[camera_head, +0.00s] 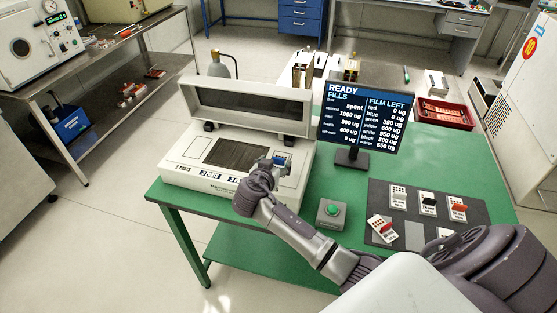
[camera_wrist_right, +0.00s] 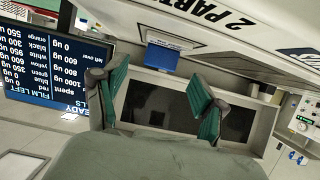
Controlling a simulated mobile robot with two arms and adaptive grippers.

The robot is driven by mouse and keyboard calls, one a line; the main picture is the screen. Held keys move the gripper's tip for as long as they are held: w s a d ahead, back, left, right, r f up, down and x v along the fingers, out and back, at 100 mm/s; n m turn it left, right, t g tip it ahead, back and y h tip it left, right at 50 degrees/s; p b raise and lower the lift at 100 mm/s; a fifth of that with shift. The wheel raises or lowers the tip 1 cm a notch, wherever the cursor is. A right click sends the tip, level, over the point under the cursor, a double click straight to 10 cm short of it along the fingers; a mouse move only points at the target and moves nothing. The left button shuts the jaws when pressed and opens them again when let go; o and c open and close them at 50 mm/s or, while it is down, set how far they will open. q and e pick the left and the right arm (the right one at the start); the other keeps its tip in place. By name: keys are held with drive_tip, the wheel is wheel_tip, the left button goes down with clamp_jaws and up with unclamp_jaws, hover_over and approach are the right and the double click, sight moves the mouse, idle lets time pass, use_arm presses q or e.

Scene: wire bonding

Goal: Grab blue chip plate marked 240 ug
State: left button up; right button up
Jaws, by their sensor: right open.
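My right gripper (camera_head: 268,167) is over the front right of a white machine (camera_head: 196,171). In the right wrist view the gripper (camera_wrist_right: 152,88) is open, with green pads apart and nothing between them. A small blue object (camera_head: 283,160) shows beside it at the machine's right side. It also shows in the wrist view (camera_wrist_right: 162,57), beyond the fingertips and apart from them. I cannot tell if it is a chip plate or part of the machine, and no 240 ug marking is readable. My left gripper is not in view.
The machine's lid (camera_head: 250,106) is open. A READY screen (camera_head: 361,117) stands to its right. A dark mat (camera_head: 385,192) holds several small plates with white, black, orange and red parts. A green button box (camera_head: 332,213) is near the table's front edge.

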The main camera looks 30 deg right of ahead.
sight(278, 159)
drive_tip(key=p+x, duration=0.1)
drive_tip(key=x, duration=0.2)
drive_tip(key=shift+w+d+f, duration=0.2)
drive_tip(key=shift+d, duration=0.1)
drive_tip(key=c, duration=1.2)
clamp_jaws()
drive_tip(key=shift+r, duration=0.15)
